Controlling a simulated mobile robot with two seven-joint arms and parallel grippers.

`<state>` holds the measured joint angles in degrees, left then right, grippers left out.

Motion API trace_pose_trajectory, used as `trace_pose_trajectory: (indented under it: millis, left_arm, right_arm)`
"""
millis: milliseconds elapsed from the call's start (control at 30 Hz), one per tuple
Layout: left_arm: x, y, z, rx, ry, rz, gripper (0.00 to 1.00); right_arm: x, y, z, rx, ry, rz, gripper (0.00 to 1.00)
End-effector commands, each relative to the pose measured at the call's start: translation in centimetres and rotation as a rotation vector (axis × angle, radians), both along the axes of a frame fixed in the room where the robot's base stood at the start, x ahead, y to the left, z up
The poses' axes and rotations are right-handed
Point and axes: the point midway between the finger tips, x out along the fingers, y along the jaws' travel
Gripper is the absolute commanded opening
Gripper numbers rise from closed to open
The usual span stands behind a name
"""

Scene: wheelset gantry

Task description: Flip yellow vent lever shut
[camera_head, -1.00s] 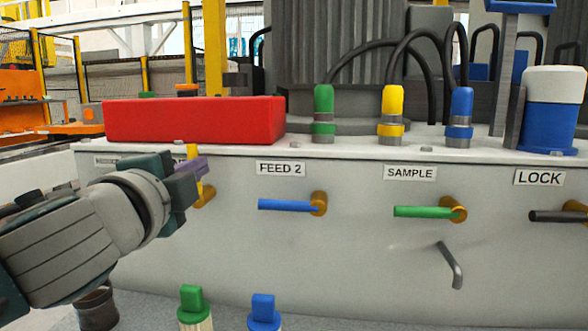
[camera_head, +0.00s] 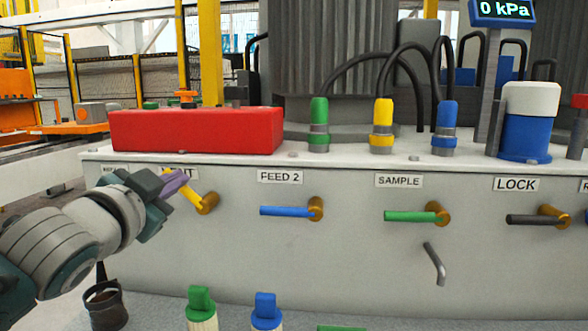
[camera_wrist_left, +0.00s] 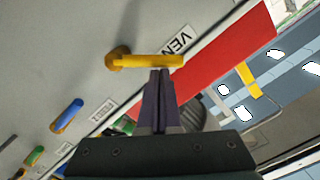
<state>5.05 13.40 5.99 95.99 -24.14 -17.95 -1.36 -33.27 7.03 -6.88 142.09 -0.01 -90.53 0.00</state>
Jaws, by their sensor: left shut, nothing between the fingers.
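The yellow vent lever (camera_head: 190,192) sits on the front panel under a label partly hidden by my gripper. It slants up and to the left from its brass pivot (camera_head: 208,204). In the left wrist view the lever (camera_wrist_left: 150,61) lies across the fingertips, with part of the VENT label (camera_wrist_left: 178,40) beside it. My left gripper (camera_head: 174,183) is shut and empty, its purple fingers at the lever's free end. In the left wrist view the fingertips (camera_wrist_left: 159,72) appear to touch the lever's side. My right gripper is not in view.
A blue FEED 2 lever (camera_head: 285,211), a green SAMPLE lever (camera_head: 410,216) and a dark LOCK lever (camera_head: 530,219) lie level along the panel (camera_head: 340,260). A red block (camera_head: 197,131) lies on top. Green (camera_head: 200,300) and blue (camera_head: 265,305) connectors stand below.

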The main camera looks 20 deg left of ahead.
Motion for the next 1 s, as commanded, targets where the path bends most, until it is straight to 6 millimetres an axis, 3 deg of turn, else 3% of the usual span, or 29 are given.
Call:
trace_pose_trajectory:
  millis: [600,1000]
  left_arm:
    - [-0.5,2.2,-2.2,-0.519,-0.123,0.001,0.00]
    - [-0.6,2.6,-3.1,-0.670,-0.159,0.000,0.00]
  right_arm:
    - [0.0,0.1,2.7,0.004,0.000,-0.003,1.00]
    - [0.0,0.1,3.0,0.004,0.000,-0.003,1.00]
